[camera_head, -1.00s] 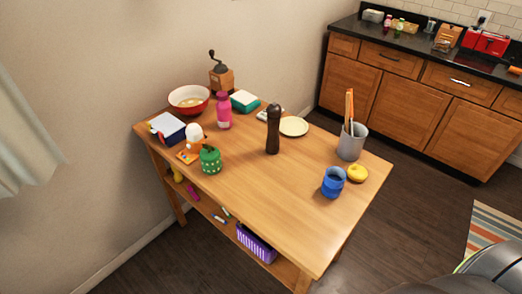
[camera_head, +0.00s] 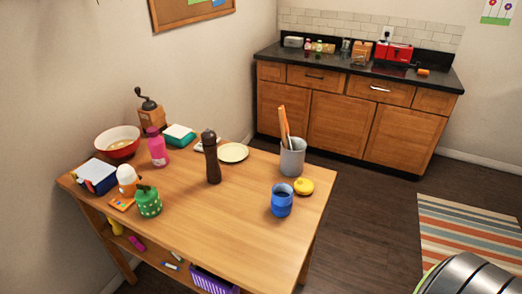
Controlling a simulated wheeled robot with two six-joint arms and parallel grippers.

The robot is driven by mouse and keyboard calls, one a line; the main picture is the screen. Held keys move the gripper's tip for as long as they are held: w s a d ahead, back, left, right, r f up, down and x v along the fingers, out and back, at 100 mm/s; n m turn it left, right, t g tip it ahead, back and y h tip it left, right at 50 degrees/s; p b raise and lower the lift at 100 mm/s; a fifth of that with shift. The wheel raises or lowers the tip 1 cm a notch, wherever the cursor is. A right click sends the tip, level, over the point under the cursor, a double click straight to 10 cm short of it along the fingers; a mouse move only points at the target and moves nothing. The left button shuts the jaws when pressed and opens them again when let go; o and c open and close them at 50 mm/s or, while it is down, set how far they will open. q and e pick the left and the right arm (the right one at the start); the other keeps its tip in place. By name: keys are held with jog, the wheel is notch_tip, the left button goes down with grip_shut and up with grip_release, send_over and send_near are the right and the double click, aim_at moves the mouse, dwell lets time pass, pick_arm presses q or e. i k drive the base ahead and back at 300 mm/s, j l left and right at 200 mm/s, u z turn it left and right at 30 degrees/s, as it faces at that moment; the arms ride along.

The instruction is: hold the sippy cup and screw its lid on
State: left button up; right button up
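The blue sippy cup (camera_head: 282,203) stands upright and open at the top near the right end of the wooden table (camera_head: 225,225). Its yellow lid (camera_head: 304,186) lies on the table just behind and to the right of the cup, apart from it. A small knob shows on top of the lid. Neither of my grippers is in view.
Behind the lid stands a grey utensil holder (camera_head: 292,158). A green jar (camera_head: 148,202) is at the left. The table front between jar and cup is clear.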

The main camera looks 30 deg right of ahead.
aim_at(282, 198)
jog(key=z, duration=1.2)
